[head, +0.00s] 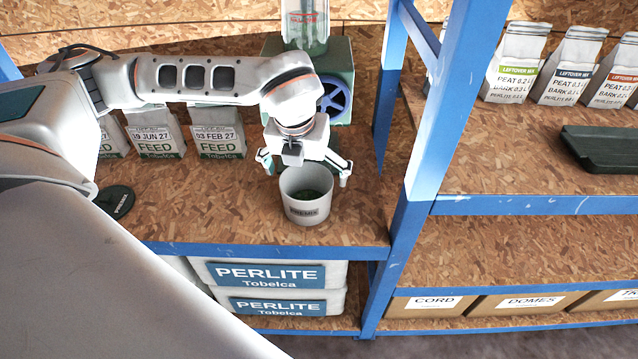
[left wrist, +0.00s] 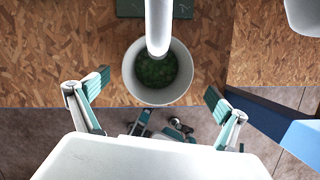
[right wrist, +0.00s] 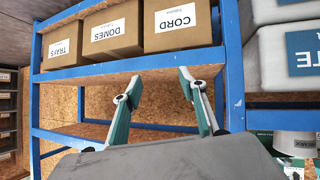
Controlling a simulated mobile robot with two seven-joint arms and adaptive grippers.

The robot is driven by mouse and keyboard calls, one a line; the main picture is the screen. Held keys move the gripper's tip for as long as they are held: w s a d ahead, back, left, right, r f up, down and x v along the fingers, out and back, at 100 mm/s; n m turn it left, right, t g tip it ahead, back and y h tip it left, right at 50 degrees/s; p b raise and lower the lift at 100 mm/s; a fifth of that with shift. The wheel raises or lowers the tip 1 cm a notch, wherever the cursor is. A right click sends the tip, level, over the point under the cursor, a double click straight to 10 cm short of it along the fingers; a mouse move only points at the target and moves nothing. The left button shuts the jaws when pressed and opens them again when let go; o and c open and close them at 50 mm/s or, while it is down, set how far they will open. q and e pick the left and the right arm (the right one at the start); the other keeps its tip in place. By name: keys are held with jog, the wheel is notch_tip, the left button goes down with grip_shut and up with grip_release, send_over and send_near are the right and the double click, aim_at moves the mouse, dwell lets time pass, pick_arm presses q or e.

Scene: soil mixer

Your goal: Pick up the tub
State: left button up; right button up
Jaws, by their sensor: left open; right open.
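The tub (head: 305,211) is a white round tub with a small dark label and dark green contents. It stands upright on the upper chipboard shelf, near the front edge. My left gripper (head: 307,169) is above it with its fingers spread to either side of the rim. In the left wrist view the tub (left wrist: 157,98) lies between and beyond the open fingertips (left wrist: 157,84), and a pale tube crosses over its far side. I cannot tell whether a finger touches it. My right gripper (right wrist: 160,76) is open and empty, facing the shelves; it is not visible in the head view.
A green machine (head: 341,62) with a blue wheel stands behind the tub. FEED bags (head: 218,130) and a dark round lid (head: 114,201) are to its left. A blue post (head: 412,205) rises close on the right. PERLITE sacks (head: 270,274) lie below.

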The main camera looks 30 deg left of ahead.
aim_at(307, 192)
pick_arm(q)
jog(key=x, duration=0.3)
jog(key=shift+s+f+b, duration=0.1)
jog(key=shift+s+b, duration=0.1)
jog(key=shift+b, duration=0.1)
jog(key=x, duration=0.4)
jog(key=shift+s+a+f+b, duration=0.15)
jog(key=shift+f+b, duration=0.1)
jog(key=shift+b, duration=0.1)
jog(key=shift+f, duration=0.2)
jog(key=shift+c, duration=1.2)
jog(key=c, duration=0.9)
pick_arm(e)
jog(key=s+f, duration=0.2)
jog(key=shift+s+f+g, duration=0.1)
jog(key=shift+f+g, duration=0.2)
